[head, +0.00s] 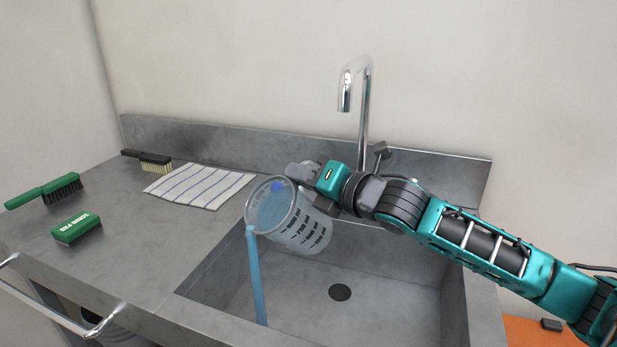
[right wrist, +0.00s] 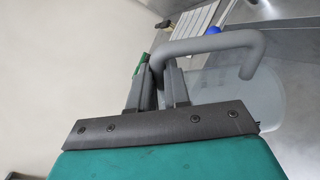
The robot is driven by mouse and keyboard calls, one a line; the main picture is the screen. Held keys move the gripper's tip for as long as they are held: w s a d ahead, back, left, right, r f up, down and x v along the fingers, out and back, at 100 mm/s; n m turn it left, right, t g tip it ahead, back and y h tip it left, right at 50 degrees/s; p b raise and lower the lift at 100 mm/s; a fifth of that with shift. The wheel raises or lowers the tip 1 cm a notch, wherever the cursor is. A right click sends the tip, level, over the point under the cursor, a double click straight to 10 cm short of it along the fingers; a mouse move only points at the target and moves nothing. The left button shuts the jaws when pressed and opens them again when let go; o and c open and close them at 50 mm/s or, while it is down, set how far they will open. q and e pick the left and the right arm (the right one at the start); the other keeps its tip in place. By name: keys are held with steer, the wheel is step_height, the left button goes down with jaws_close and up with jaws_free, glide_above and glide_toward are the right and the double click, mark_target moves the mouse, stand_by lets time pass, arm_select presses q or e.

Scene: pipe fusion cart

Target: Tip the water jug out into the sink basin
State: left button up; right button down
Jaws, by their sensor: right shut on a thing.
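The clear water jug (head: 303,232), marked with measuring lines, is tilted to the left over the sink basin (head: 375,272). A stream of blue water (head: 256,280) runs from its lip down into the left part of the basin. My right gripper (head: 297,172) is shut on the jug's handle. In the right wrist view, the fingers (right wrist: 158,88) close around the grey handle (right wrist: 208,45), and part of the jug's pale body (right wrist: 255,100) shows beyond. My left gripper is not in view.
A chrome faucet (head: 365,110) stands behind the basin, close to my right arm. On the left counter lie a striped cloth (head: 200,185), a green brush (head: 45,190), a black brush (head: 148,160) and a green scrub pad (head: 77,230). A rail (head: 45,300) runs along the front.

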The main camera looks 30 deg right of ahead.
steer(key=s+a+r+n+h+p, duration=0.1)
steer(key=a+n+h+p, duration=0.2)
steer(key=a+n+p, duration=0.5)
steer(key=a+n, duration=0.2)
steer(key=a, duration=0.1)
steer(key=shift+s+a+r, duration=0.15)
steer(key=shift+s+r, duration=0.05)
steer(key=shift+s, duration=0.1)
stand_by(1.6)
stand_by(0.5)
